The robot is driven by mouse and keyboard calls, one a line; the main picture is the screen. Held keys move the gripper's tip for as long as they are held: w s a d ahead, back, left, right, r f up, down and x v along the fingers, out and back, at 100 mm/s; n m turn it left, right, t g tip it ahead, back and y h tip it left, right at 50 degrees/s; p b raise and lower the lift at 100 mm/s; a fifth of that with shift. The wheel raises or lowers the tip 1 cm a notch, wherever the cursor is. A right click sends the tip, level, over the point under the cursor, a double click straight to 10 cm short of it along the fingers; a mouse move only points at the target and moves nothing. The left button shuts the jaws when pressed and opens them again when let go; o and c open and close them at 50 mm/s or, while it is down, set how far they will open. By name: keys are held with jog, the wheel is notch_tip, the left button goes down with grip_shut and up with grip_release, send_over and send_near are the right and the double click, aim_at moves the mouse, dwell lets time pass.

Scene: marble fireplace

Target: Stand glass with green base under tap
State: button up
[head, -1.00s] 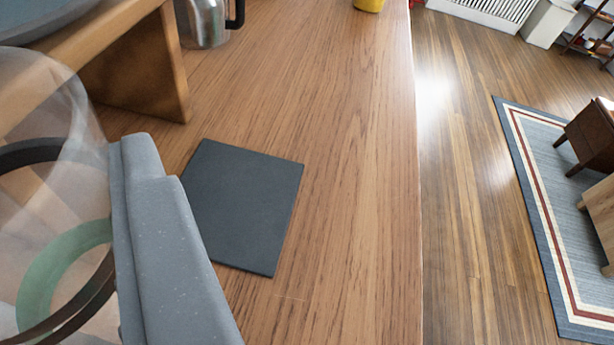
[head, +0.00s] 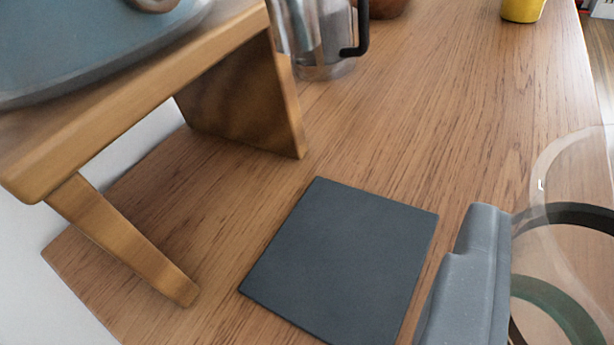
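The clear glass with a green base (head: 556,302) is at the right edge of the head view, cut off by the frame. It has dark bands and a green ring low down. One grey finger of my gripper (head: 472,275) lies against its left side; the other finger is out of view. The glass appears held between the fingers, to the right of a dark square mat (head: 345,255). A blue-grey vessel (head: 95,45) rests on a wooden stand (head: 245,95) at upper left.
A steel and glass jug with a black handle (head: 318,40) stands behind the stand. A brown round object (head: 388,8) and a yellow cup (head: 522,9) are at the back. The wooden tabletop (head: 470,120) is clear between them and the mat.

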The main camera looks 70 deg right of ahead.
jog(key=shift+w+d+f+b, duration=0.2)
jog(key=shift+w+d+f, duration=0.55)
jog(key=shift+w+d, duration=0.55)
jog(key=shift+w+d+f+b, duration=0.25)
jog(key=shift+w+d+f, duration=0.6)
jog(key=shift+w, duration=0.8)
jog(key=shift+w+d+f+b, duration=0.2)
jog(key=shift+w+d+f, duration=0.45)
jog(key=shift+w+d, duration=0.7)
jog(key=shift+w+a+f, duration=0.15)
jog(key=o, duration=1.2)
jog(key=shift+w+a+r, duration=0.1)
jog(key=shift+a+r, duration=0.1)
jog(key=p+v, duration=0.1)
jog(key=v, duration=1)
jog(key=shift+a+p, duration=0.3)
